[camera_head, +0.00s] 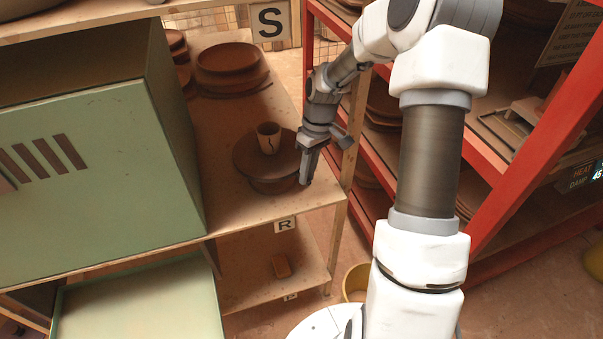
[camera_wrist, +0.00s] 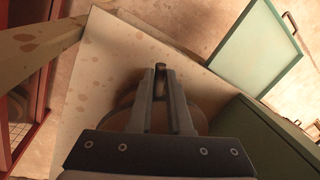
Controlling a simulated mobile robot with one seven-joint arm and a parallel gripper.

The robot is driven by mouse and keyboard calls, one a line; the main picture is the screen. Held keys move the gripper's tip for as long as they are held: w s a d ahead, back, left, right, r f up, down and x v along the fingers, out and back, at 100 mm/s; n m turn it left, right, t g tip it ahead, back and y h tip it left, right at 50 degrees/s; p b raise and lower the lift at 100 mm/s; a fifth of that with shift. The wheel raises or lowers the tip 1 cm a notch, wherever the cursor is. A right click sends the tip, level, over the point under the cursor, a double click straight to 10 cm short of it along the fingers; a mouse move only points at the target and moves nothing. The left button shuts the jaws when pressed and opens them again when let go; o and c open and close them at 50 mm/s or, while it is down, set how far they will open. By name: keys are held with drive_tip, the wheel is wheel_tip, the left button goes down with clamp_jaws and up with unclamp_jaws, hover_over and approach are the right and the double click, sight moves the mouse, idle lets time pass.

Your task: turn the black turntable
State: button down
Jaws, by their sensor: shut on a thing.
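The turntable (camera_head: 246,163) is a round disc on a lower base, near the front right corner of the wooden shelf. It looks dark reddish brown rather than black here. My gripper (camera_head: 304,181) points down at the disc's right edge. In the wrist view my gripper (camera_wrist: 160,73) has its fingers close together, with a small dark peg-like piece (camera_wrist: 160,69) between the tips. It seems to belong to the turntable. The disc (camera_wrist: 126,118) shows behind the fingers, mostly hidden.
Brown stacked dishes (camera_head: 228,62) stand farther back on the shelf (camera_head: 210,135). A green cabinet (camera_head: 90,160) closes off the left side. A red rack (camera_head: 350,180) stands close on the right. A yellow bucket (camera_head: 356,280) is on the floor below.

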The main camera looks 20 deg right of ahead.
drive_tip(key=shift+w+d+n+p, duration=0.2)
drive_tip(key=shift+w+d+n, duration=0.25)
drive_tip(key=shift+d+n, duration=0.2)
drive_tip(key=shift+w+d+n+p, duration=0.2)
drive_tip(key=shift+w+d+n, duration=0.25)
drive_tip(key=shift+d+n, duration=0.15)
drive_tip(key=shift+w+d, duration=0.1)
drive_tip(key=c, duration=0.8)
unclamp_jaws()
drive_tip(key=shift+c, duration=0.2)
wheel_tip(320, 180, up, 8)
drive_tip(key=d, duration=0.1)
drive_tip(key=shift+w+f, duration=0.25)
drive_tip(key=shift+w, duration=0.15)
drive_tip(key=shift+c, duration=0.2)
